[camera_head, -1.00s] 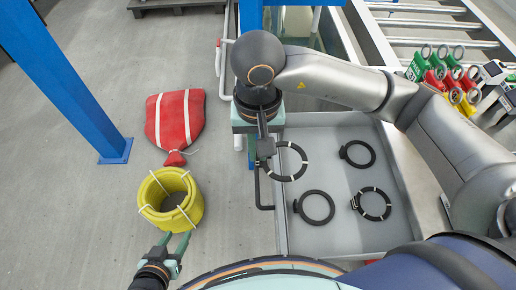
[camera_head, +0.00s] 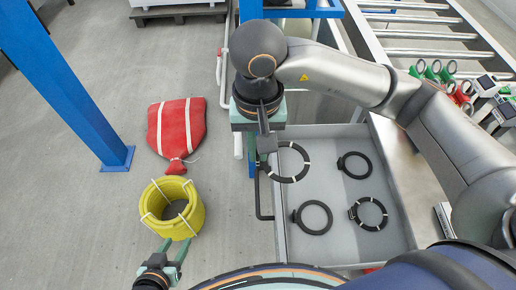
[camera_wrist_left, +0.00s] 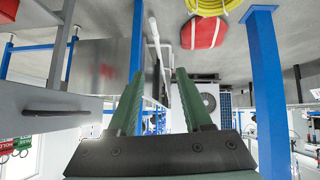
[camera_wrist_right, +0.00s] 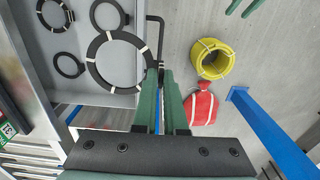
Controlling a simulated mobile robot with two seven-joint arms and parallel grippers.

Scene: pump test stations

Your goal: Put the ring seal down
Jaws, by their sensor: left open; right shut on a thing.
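My right gripper (camera_head: 266,143) is shut on a black ring seal with white bands (camera_head: 307,162). The held ring is above the left edge of a grey tray (camera_head: 296,250), partly over the tray and partly beyond its side. In the right wrist view the held ring (camera_wrist_right: 92,50) hangs out to the left of the fingertips (camera_wrist_right: 154,76). I cannot tell its exact height. Three other black rings lie apart in the tray: one at the back (camera_head: 355,177), a plain one in front (camera_head: 314,234), and a white-banded one at right (camera_head: 387,213). My left gripper (camera_head: 175,245) is open and empty over the floor.
A yellow hose coil (camera_head: 154,216) and a red sack with white stripes (camera_head: 182,128) are on the floor left of the tray. A blue post (camera_head: 78,80) stands further left. Red and green fittings (camera_head: 448,70) are at the upper right. Tray floor between the rings is clear.

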